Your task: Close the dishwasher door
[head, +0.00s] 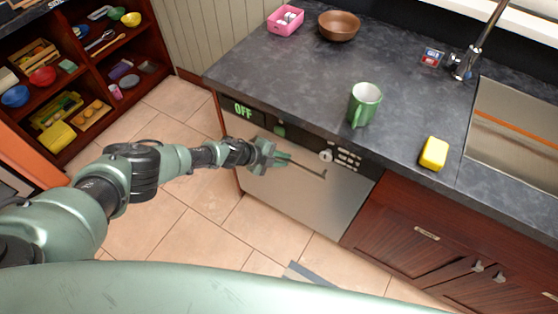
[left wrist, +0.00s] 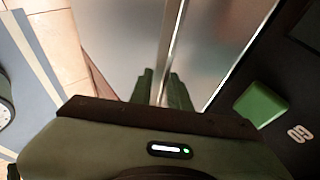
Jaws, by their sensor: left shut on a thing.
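The dishwasher (head: 305,200) is under the counter, with a silver door and a black control panel (head: 345,160) reading "OFF" at its left. The door stands upright, flush or nearly flush with the cabinet front; I cannot tell if a small gap remains. A thin bar handle (head: 312,171) runs across its upper part. My left gripper (head: 280,158) is at the left part of this handle. In the left wrist view the two green fingers (left wrist: 163,88) are shut on the silver handle bar (left wrist: 173,45). My right gripper is not in view.
On the counter (head: 270,75) stand a green mug (head: 364,103), a yellow sponge (head: 434,153), a brown bowl (head: 339,26) and a pink basket (head: 285,20). A sink (head: 520,120) is at the right. A filled shelf (head: 70,75) stands at the left. The tiled floor before the door looks mostly clear.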

